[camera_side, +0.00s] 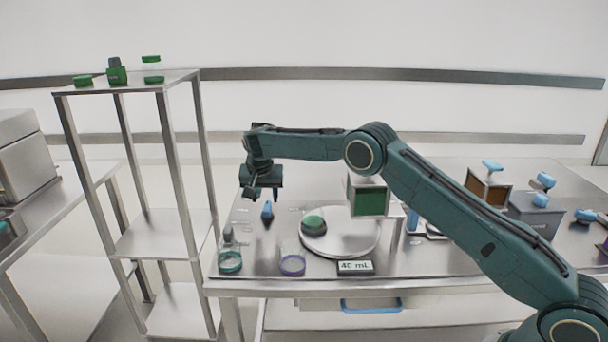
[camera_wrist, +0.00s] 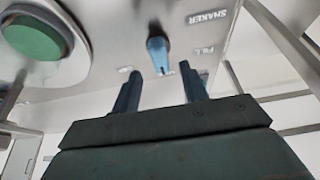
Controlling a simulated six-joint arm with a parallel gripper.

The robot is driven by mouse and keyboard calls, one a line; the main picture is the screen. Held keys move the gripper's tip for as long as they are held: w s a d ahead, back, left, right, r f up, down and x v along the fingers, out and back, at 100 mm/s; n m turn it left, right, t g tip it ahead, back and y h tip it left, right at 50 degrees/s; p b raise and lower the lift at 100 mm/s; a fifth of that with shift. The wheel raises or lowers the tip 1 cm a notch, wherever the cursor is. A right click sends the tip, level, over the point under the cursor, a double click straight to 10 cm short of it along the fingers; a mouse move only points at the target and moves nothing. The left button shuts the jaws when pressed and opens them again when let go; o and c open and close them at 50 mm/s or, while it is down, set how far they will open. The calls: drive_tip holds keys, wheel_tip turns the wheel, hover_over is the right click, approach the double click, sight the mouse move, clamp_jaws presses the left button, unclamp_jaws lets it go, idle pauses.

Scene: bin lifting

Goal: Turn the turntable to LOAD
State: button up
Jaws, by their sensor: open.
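The turntable (camera_side: 352,240) is a round pale metal disc on the bench. A dark round dish with a green top (camera_side: 313,224) sits on its left part; the disc also shows at the upper left of the wrist view (camera_wrist: 75,75). A blue pointed knob (camera_side: 267,210) stands on the bench left of the turntable, and it shows in the wrist view (camera_wrist: 158,52) beyond my fingers. My gripper (camera_side: 254,194) is open and empty, above and slightly left of the knob. Labels reading SHAKER and FILL show near the knob; no LOAD label is readable.
A green-fronted box (camera_side: 369,200) stands behind the turntable. A display (camera_side: 355,267) reads 40 mL at the front edge. A metal shelf (camera_side: 130,82) holding green items is further left.

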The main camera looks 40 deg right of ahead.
drive_tip(key=v, duration=0.9)
drive_tip(key=s+d+r+n+t+y, duration=0.1)
drive_tip(key=s+d+r+n, duration=0.1)
drive_tip(key=s+r, duration=0.75)
drive_tip(key=s+d+r+n, duration=0.1)
drive_tip(key=s+r+n, duration=0.2)
drive_tip(key=s+r, duration=0.65)
drive_tip(key=s+a+f+n+y, duration=0.1)
drive_tip(key=s+f, duration=0.3)
drive_tip(key=s, duration=1)
drive_tip(key=s+a+f+n+t+y, duration=0.1)
drive_tip(key=s+f+n, duration=0.2)
drive_tip(key=s, duration=1.2)
wheel_tip(320, 180, down, 2)
drive_tip(key=shift+s, duration=0.3)
